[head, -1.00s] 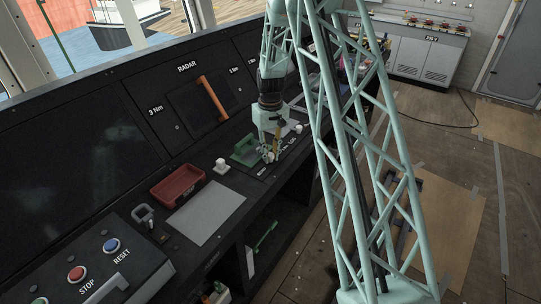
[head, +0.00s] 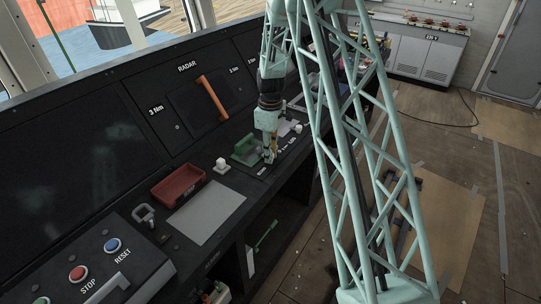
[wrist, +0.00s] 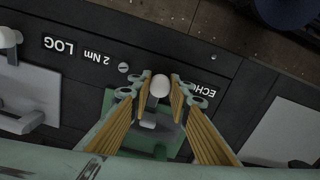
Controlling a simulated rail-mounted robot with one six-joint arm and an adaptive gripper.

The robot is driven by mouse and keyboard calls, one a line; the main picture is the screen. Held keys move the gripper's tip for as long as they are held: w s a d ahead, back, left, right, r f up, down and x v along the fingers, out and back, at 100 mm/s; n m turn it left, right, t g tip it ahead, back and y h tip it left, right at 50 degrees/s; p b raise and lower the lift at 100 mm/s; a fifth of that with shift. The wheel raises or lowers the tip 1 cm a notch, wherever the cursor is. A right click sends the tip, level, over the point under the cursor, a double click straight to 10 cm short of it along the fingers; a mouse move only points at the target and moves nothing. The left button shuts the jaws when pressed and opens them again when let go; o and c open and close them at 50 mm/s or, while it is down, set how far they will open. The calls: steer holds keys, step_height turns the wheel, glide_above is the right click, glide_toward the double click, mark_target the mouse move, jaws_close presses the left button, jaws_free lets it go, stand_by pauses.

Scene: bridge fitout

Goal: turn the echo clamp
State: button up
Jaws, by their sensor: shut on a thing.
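The echo clamp has a green base (wrist: 150,138) on the black console, beside the ECHO label (wrist: 212,93). Its lever ends in a round white knob (wrist: 161,87). My gripper (wrist: 160,85) points down over the clamp and is shut on the knob, with one finger on each side. In the head view my gripper (head: 269,157) stands at the right side of the green clamp base (head: 245,149). There the fingers hide the knob and lever.
A second white knob (wrist: 8,38) on a pale plate sits by the LOG label. A red tray (head: 179,185), a white knob piece (head: 221,166), a grey clamp (head: 144,214) and a grey sheet (head: 208,212) lie nearer on the console. The orange RADAR handle (head: 213,98) stands behind.

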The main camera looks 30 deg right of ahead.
steer(key=shift+n, duration=0.4)
steer(key=o, duration=0.6)
steer(key=shift+c, duration=0.2)
steer(key=shift+r, duration=0.15)
step_height(320, 180, up, 12)
stand_by(0.5)
stand_by(0.5)
